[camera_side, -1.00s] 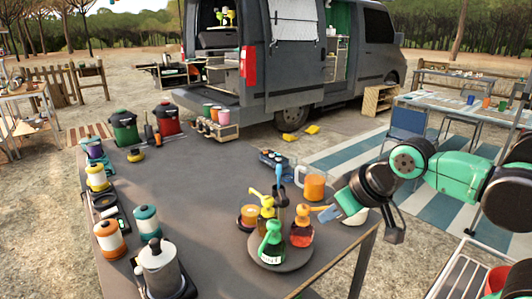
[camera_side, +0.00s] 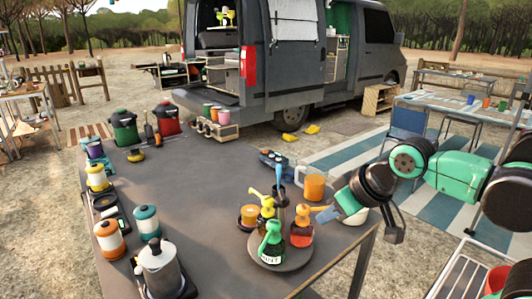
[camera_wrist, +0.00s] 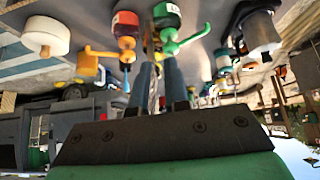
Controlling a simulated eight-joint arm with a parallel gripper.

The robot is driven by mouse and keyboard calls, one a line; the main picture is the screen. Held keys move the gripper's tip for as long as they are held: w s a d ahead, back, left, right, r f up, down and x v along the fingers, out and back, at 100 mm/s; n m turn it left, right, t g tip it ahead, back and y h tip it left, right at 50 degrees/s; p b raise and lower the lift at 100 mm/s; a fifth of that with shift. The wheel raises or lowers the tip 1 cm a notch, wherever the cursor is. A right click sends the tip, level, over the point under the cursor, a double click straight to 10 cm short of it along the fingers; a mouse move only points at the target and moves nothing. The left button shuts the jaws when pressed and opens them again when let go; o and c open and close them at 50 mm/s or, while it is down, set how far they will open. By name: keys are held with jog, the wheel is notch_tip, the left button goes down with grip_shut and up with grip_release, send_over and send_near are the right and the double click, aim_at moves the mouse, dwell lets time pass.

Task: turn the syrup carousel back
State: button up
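The syrup carousel (camera_side: 297,259) is a round grey turntable near the table's front right corner. It carries pump bottles: a green one (camera_side: 271,247) labelled mint in front, an orange-red one (camera_side: 301,236) at right, a yellow one (camera_side: 267,209) at left and a dark one with a blue pump behind. My gripper (camera_side: 328,214) is just right of the orange-red bottle's pump head; contact is unclear. In the wrist view the fingers (camera_wrist: 160,68) stand slightly apart with a narrow gap, facing the orange (camera_wrist: 125,44) and green (camera_wrist: 167,42) pump heads. Nothing is clearly held between them.
An orange-filled glass mug (camera_side: 314,186) stands behind the carousel, and an amber jar (camera_side: 249,216) at its left. A metal pot (camera_side: 160,268) and several canisters line the table's left side. The table's middle (camera_side: 200,195) is clear.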

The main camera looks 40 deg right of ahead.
jog(key=o, duration=0.4)
jog(key=shift+w+r, duration=0.2)
jog(key=shift+c, duration=0.2)
jog(key=shift+o, duration=0.4)
jog(key=w+d+r+m+g, duration=0.1)
jog(key=w+r+m+g, duration=0.1)
jog(key=w, duration=0.4)
jog(key=shift+r+m+g, duration=0.3)
jog(key=shift+r+g, duration=0.1)
jog(key=shift+r, duration=0.35)
jog(key=m+g, duration=0.3)
jog(key=g, duration=0.1)
send_over(282, 194)
jog(key=shift+s+f, duration=0.2)
jog(key=shift+f, duration=0.3)
jog(key=shift+s+f, duration=0.15)
jog(key=shift+f, duration=0.3)
jog(key=shift+w+f+m, duration=0.3)
jog(key=shift+w+f, duration=0.05)
jog(key=shift+f, duration=2.75)
grip_shut()
